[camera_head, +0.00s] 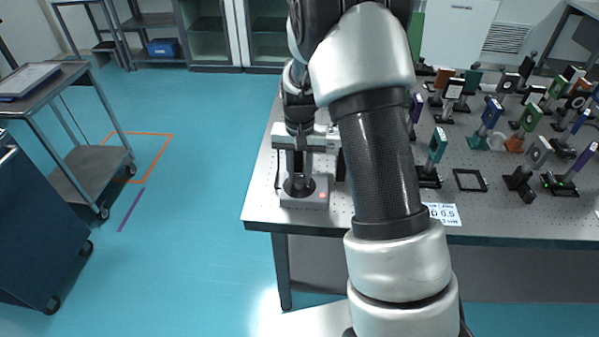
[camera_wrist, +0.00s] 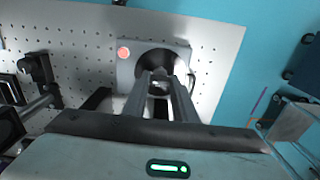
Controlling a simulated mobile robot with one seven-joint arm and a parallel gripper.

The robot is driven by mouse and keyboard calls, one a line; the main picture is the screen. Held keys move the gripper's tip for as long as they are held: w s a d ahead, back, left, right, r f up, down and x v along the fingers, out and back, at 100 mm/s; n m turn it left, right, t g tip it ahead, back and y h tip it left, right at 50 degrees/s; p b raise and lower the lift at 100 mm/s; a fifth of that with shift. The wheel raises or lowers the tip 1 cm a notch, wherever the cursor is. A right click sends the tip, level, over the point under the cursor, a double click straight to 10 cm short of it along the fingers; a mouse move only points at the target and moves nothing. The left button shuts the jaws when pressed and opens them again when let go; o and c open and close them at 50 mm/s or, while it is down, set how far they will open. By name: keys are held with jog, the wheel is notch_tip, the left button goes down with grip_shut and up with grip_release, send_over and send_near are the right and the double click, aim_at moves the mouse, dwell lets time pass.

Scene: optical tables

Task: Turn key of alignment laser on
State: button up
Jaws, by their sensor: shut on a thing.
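The alignment laser's control box (camera_head: 318,200) is a light grey box with a red round light, near the left front corner of the optical table (camera_head: 300,221). In the wrist view the box (camera_wrist: 124,72) shows its red light on the left and a dark round key base (camera_wrist: 155,64) on the right. My gripper (camera_head: 298,181) reaches down onto this round part. In the wrist view my gripper (camera_wrist: 160,84) has its fingers close together around a small piece at the dark round part, the key. The fingers hide most of the key, so its turn angle cannot be told.
Several optic mounts (camera_head: 437,145) stand on the right of the table, and a black square frame (camera_head: 470,180) lies among them. A white label card (camera_head: 442,214) is at the front edge. A grey cart (camera_head: 90,165) stands left, across open blue floor.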

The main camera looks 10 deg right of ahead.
aim_at(300, 176)
jog(key=shift+w, duration=0.1)
jog(key=o, duration=1)
jog(key=shift+o, duration=0.2)
notch_tip(300, 176, up, 18)
jog(key=shift+f+p, duration=0.25)
jog(key=shift+p, duration=0.2)
jog(key=s+r+n+t+p, duration=0.2)
jog(key=s+r+t+p, duration=0.1)
jog(key=s+r, duration=1)
jog(key=s+r+n+t+p, duration=0.1)
jog(key=s+t+p, duration=0.1)
jog(key=s, duration=1)
jog(key=shift+s+n+t, duration=0.3)
jog(key=shift+n, duration=0.1)
